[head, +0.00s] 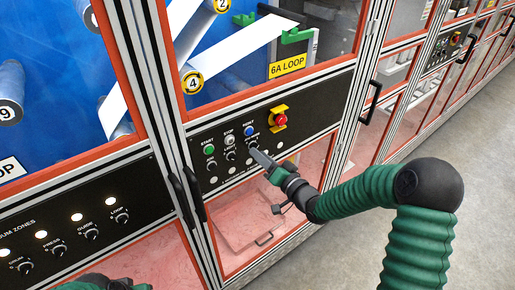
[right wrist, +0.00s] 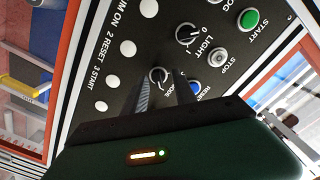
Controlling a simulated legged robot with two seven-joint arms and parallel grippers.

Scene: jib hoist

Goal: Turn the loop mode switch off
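The loop mode switch (right wrist: 158,75) is a black rotary knob on the black control panel, below the blue reset button (head: 249,131); its label is partly covered in the right wrist view. My right gripper (head: 256,154) reaches the panel at this knob. In the right wrist view its two fingers (right wrist: 163,82) are apart, with the knob near their tips and roughly between them. I cannot tell whether they touch it. In the head view the gripper largely hides the knob. Only a green and black part of my left arm shows at the bottom left; its fingers cannot be made out.
The light knob (right wrist: 189,35), stop button (right wrist: 217,56) and green start button (head: 209,150) are close by. A red emergency button (head: 281,120) with a yellow guard sticks out at the panel's right. Black door handles (head: 195,193) stand to its left. Grey floor lies open at right.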

